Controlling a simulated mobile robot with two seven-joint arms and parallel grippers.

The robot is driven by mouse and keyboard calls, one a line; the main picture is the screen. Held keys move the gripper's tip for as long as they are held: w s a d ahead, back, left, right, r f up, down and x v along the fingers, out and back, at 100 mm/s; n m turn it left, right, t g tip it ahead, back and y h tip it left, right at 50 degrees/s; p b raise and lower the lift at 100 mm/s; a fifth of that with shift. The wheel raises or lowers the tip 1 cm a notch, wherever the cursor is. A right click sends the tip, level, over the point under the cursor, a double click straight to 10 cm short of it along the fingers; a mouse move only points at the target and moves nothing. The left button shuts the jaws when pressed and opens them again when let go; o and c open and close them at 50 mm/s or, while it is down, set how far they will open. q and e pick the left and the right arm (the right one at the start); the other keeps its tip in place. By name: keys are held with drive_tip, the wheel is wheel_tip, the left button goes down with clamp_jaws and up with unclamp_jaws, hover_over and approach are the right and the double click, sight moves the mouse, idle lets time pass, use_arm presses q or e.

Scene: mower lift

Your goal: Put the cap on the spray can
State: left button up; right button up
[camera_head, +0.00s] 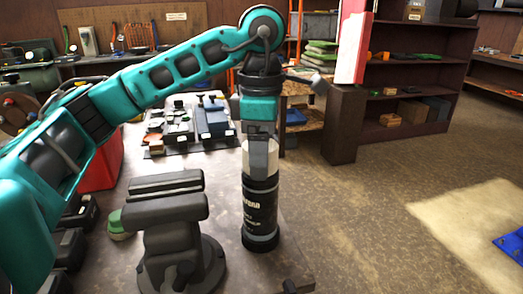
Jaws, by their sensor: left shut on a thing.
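The spray can (260,212) is a black cylinder with pale lettering and stands upright on the workbench, right of the vise. A cream-white cap (246,159) is at the top of the can. My left gripper (260,168) points straight down over the can and is shut on the cap. The near finger hides the middle of the cap and part of the can's top edge. I cannot tell whether the cap is seated or only resting there. My right gripper is not in view.
A dark grey vise (168,210) stands close left of the can, with a green round object (117,226) beside it. A red container (103,165) and small trays of parts (180,125) are farther back. The workbench (285,240) is bare just right of the can.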

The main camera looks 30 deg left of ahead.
use_arm(q)
drive_tip(key=o, duration=0.7)
wheel_tip(320, 180, up, 3)
drive_tip(key=p, duration=0.2)
drive_tip(key=shift+r+p, duration=0.15)
drive_tip(key=shift+p, duration=0.15)
drive_tip(key=shift+r+p, duration=0.35)
drive_tip(key=shift+r, duration=3.5)
